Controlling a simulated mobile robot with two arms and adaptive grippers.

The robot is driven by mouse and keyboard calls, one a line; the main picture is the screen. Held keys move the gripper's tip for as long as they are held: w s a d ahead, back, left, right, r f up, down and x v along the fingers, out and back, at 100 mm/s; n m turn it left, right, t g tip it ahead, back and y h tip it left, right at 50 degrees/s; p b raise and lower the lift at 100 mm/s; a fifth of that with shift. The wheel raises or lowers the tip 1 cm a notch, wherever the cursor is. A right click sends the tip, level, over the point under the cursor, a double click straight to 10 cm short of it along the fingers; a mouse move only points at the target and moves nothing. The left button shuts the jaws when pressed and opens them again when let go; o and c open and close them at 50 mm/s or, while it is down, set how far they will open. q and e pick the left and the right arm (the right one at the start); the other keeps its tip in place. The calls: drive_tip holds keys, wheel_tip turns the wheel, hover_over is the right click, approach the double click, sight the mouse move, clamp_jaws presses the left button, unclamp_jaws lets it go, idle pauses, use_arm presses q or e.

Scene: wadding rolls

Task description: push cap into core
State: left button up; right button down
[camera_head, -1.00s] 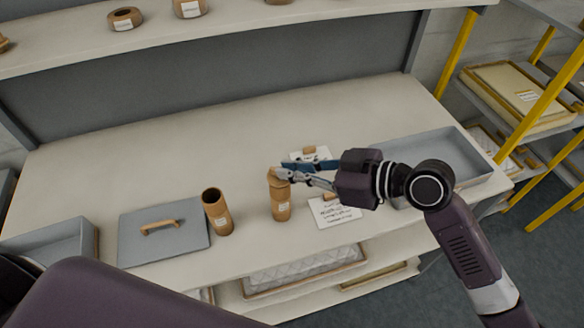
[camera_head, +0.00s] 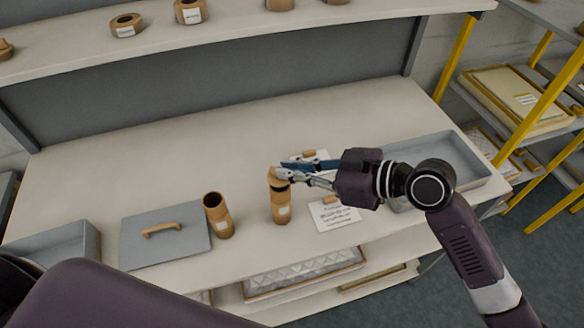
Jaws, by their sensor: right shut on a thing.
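A brown cardboard core (camera_head: 281,208) with a white label stands upright near the table's front edge. My right gripper (camera_head: 282,173) comes in from the right at its top and is shut on a small tan cap (camera_head: 273,175). The cap is tilted at the core's mouth, and a dark strip of the opening shows below it. I cannot tell whether the cap touches the rim. A second labelled core (camera_head: 218,215) stands to the left, its dark open top showing. My left gripper is out of view; only part of my arm shows at the lower left.
A grey panel (camera_head: 140,247) with a wooden handle lies left of the cores. Grey trays stand at the left (camera_head: 60,245) and right (camera_head: 455,178). A printed card (camera_head: 335,217) lies right of the core. Rolls (camera_head: 127,25) sit on the upper shelf. The table's back is clear.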

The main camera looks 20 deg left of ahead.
idle(0.7)
drive_tip(key=shift+r+p, duration=0.5)
drive_tip(key=shift+r, duration=0.25)
idle(1.0)
drive_tip(key=c, duration=2.3)
unclamp_jaws()
drive_tip(key=shift+c, duration=0.2)
drive_tip(key=v, duration=1.1)
